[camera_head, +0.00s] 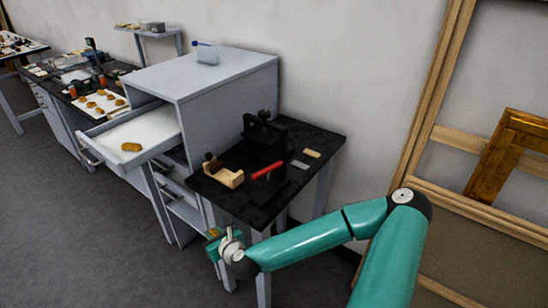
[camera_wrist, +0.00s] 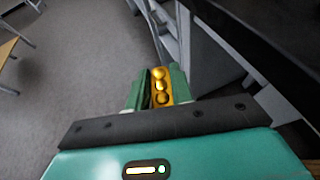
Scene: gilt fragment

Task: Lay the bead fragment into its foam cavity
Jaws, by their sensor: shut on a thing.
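The bead fragment (camera_wrist: 161,86), a gold piece with rounded beads in a row, is between the green fingers of my gripper (camera_wrist: 158,92) in the wrist view. The fingers are shut on it. No empty cavity can be made out at this size.
The black-topped table (camera_head: 225,200) carries a wooden block (camera_head: 223,174), a red-handled tool (camera_head: 267,171) and a dark stand. A grey cabinet (camera_head: 230,85) stands behind the drawer. A white tray (camera_head: 85,108) holds several gold-brown pieces at the left. Floor at left is clear.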

